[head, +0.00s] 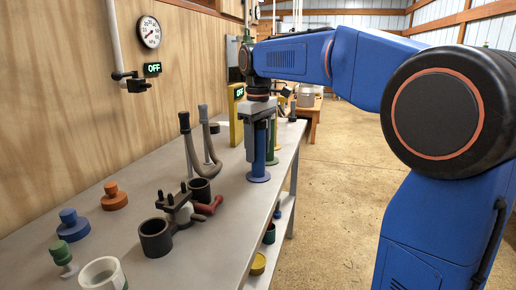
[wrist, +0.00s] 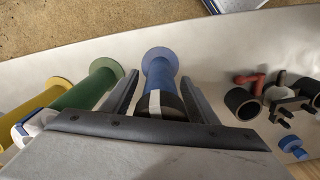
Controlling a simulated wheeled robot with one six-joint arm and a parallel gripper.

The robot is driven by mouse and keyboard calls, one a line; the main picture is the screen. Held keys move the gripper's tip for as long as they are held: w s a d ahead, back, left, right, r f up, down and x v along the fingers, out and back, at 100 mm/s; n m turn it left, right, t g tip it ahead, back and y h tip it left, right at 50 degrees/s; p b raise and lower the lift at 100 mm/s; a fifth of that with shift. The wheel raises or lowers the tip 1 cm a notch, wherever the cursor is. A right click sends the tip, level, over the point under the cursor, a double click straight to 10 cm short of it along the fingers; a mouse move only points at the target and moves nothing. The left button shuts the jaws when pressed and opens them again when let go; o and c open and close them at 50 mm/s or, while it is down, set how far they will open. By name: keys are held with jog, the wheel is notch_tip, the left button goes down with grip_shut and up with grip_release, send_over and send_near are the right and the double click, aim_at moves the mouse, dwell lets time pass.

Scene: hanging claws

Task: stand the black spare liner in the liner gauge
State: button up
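My gripper (head: 259,143) points down over the bench, its two fingers on either side of an upright blue tube (head: 258,166) with a wide round foot. In the wrist view the blue tube (wrist: 160,68) stands between the fingers, with a black part with a white stripe (wrist: 161,103) at its near end. Narrow gaps show beside it, so the gripper (wrist: 159,78) looks open around it. I cannot tell whether this black part is the spare liner. No clearly marked liner gauge shows; a yellow upright (head: 236,118) with an OFF display stands just behind.
Green (wrist: 88,88) and yellow (wrist: 38,110) flanged tubes stand beside the blue one. The bench's right edge is close to the blue tube.

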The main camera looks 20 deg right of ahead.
grip_shut()
jog(key=shift+r, duration=9)
